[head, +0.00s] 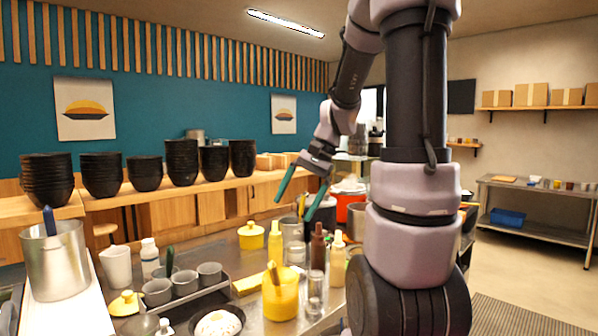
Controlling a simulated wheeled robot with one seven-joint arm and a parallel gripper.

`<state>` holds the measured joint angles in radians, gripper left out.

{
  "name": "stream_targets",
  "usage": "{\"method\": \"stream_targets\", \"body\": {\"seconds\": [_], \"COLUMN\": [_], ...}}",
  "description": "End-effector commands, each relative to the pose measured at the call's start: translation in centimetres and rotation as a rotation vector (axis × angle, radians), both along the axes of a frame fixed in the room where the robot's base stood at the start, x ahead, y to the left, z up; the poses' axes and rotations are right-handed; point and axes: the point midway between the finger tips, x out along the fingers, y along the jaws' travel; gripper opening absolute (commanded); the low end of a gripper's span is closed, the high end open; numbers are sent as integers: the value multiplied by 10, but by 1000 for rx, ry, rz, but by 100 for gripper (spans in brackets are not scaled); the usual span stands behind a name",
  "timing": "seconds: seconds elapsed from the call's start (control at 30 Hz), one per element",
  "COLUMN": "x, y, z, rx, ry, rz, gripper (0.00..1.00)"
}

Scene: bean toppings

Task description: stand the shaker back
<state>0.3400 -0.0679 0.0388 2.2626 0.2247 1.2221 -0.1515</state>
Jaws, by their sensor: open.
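My gripper (292,211) is open and empty, with its two teal fingers pointing down above the crowded counter. A small clear container (315,291), possibly the shaker, stands upright in front of the brown bottle. A white bottle (150,258) stands upright at the left, behind the cups. I cannot tell for certain which of these is the shaker. My arm hides part of the counter at the right.
A yellow jug (281,298) with utensils, a bowl with white food (218,325) and a tray of grey cups (212,291) crowd the front. A steel pot (55,265) stands at the left. Stacked black bowls (182,162) line the back counter. The air around my gripper is clear.

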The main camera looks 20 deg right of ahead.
Motion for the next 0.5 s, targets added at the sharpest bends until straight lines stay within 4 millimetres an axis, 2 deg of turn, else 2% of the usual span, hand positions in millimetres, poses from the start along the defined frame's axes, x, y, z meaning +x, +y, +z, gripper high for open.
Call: {"method": "stream_targets", "body": {"seconds": [0.03, 0.2, 0.4, 0.5], "x": [-13, -51, -90, -102], "y": [10, 28, 38, 40], "z": [15, 50, 80, 88], "rx": [-56, -220, -354, -391], "ry": [-62, -256, -475, -548], "rz": [40, 146, 232, 255], "gripper": [98, 98, 98, 98]}}
